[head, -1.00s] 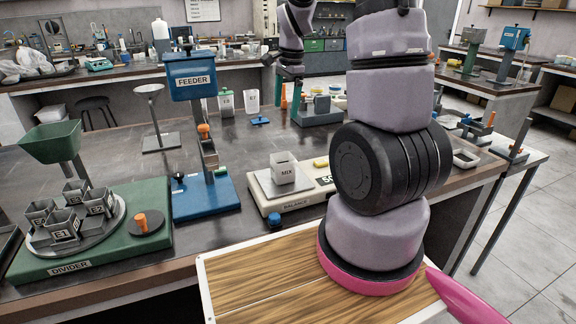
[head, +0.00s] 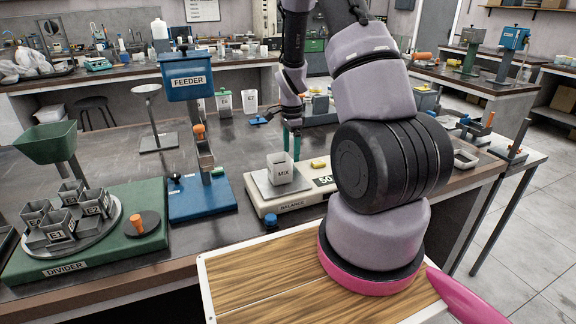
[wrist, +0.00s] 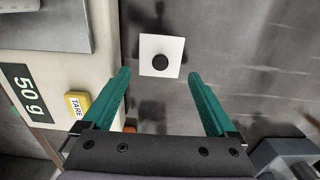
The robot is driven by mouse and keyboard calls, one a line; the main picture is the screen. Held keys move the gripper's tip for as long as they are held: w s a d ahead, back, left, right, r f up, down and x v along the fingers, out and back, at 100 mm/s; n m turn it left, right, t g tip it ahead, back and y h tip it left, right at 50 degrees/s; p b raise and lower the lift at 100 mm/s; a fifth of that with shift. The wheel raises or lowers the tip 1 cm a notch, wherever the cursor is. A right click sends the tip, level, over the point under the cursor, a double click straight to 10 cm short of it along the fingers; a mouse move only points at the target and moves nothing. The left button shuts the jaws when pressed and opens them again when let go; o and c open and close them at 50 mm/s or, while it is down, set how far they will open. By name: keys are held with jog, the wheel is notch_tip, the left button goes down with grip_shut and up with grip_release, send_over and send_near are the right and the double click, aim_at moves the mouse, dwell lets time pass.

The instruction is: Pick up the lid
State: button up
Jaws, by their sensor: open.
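The lid (wrist: 147,46) is a white square plate with a round black knob in the wrist view. It lies flat on the dark bench, just beyond my fingertips and centred between them. I cannot make it out in the head view, where my arm blocks part of the bench. My gripper (wrist: 160,75) has two teal fingers spread apart with nothing between them. In the head view my gripper (head: 292,150) points down behind the balance, its fingers partly hidden.
The balance (head: 262,203) carries the MIX cup (head: 280,169) on its pan. Its body, display and yellow TARE button (wrist: 77,104) lie left of my fingers in the wrist view. The blue feeder (head: 187,80) stands left. A grey object (wrist: 285,155) is at lower right.

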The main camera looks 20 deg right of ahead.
jog(key=shift+f, duration=1.4)
jog(key=c, duration=1.1)
jog(key=shift+r, duration=0.15)
